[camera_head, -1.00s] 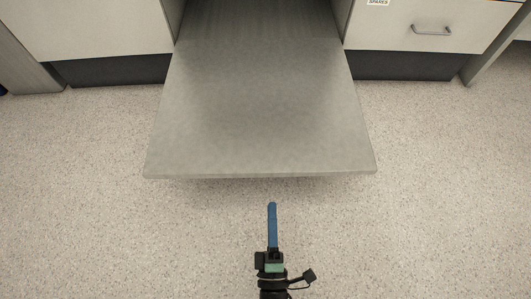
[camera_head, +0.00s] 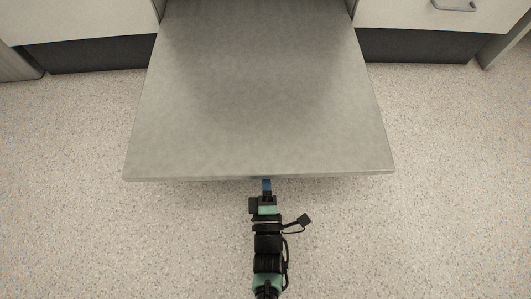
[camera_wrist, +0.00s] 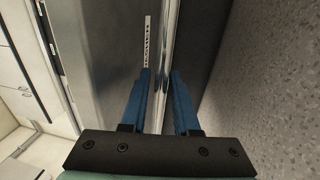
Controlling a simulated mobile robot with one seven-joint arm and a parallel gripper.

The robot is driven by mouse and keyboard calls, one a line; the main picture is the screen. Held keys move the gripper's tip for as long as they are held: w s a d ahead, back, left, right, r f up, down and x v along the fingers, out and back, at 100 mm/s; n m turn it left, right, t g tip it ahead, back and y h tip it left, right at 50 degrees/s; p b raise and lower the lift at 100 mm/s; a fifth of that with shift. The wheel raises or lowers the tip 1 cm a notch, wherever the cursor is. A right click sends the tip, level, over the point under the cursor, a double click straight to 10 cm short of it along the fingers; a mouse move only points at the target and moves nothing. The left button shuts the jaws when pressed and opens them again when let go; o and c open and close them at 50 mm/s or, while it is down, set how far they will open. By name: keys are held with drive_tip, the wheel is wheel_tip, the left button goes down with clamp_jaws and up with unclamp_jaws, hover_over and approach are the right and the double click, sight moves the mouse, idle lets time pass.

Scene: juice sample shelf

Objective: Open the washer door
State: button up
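The washer shows in the head view as a large grey flat slab (camera_head: 260,90) standing out between the cabinets. Its front edge faces me. In the wrist view I see a dark grey washer surface (camera_wrist: 105,60) with a pale marked strip, and a bright metal bar or edge (camera_wrist: 164,70) running lengthwise beside it. My gripper (camera_head: 267,182) is at the middle of the slab's front edge, its tips partly hidden there. In the wrist view its two blue fingers (camera_wrist: 161,78) are apart, one on each side of the bright bar. I cannot tell whether they touch it.
Pale cabinets flank the washer; the right one (camera_head: 430,14) has a drawer handle, and dark bases run below them. The speckled floor (camera_head: 430,200) is clear on both sides of my arm. Cabinets (camera_wrist: 20,75) also show at the left of the wrist view.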

drive_tip(key=shift+w+r+b, duration=0.15)
drive_tip(key=shift+w+b, duration=0.15)
drive_tip(key=shift+w, duration=0.9)
clamp_jaws()
drive_tip(key=shift+s, duration=0.1)
idle(0.5)
